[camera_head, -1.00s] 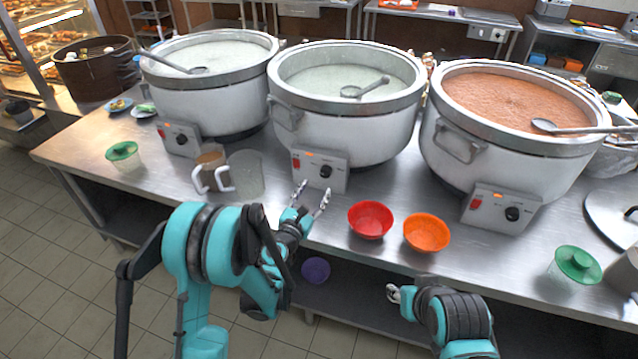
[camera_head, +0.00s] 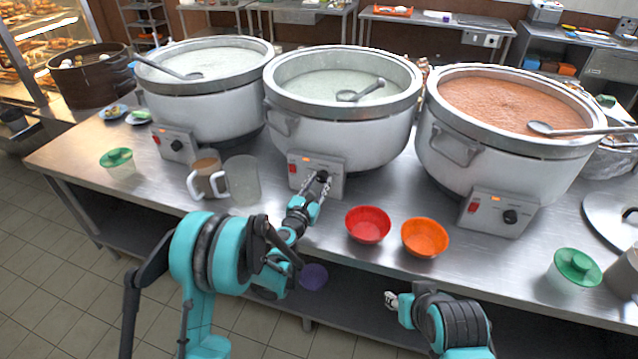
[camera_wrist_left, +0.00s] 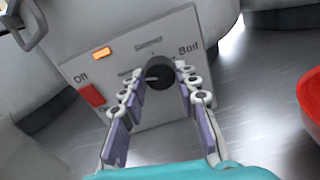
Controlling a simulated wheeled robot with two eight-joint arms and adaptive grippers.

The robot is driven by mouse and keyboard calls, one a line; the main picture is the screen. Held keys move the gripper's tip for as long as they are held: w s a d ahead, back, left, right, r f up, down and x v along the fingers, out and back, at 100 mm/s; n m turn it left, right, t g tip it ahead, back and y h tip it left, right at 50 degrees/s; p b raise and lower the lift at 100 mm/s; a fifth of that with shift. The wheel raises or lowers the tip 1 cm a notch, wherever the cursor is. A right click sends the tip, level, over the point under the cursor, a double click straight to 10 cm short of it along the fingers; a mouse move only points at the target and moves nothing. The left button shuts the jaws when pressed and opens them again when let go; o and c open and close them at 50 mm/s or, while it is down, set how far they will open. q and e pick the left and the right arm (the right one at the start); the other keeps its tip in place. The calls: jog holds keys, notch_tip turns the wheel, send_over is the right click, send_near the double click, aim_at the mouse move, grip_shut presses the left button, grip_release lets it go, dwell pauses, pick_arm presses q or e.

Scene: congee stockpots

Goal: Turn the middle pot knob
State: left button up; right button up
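The middle pot (camera_head: 340,125) is a large white stockpot with a grey rim and pale congee. Its control box (camera_head: 300,173) faces me, with a red switch, a lit orange lamp and a round black knob (camera_head: 323,176). The knob also shows in the left wrist view (camera_wrist_left: 160,74), with "Off" to its left and "Boil" to its right. My left gripper (camera_wrist_left: 160,78) is open, its fingertips on either side of the knob. Contact with the knob cannot be made out. My right gripper (camera_head: 390,300) is low at the table's front edge, away from the pots; its fingers show too small to judge.
A red bowl (camera_head: 368,225) and an orange bowl (camera_head: 425,237) stand right of my left gripper. Similar pots stand left (camera_head: 205,105) and right (camera_head: 490,155).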

pick_arm(q)
jog(key=shift+m, duration=0.5)
jog(key=m, duration=0.5)
jog(key=shift+m, duration=0.3)
jog(key=m, duration=0.3)
jog(key=shift+d+m+y, duration=0.1)
jog(key=shift+m+y, duration=0.2)
jog(key=shift+m, duration=1.6)
jog(key=o, duration=1.2)
jog(key=shift+c, duration=0.2)
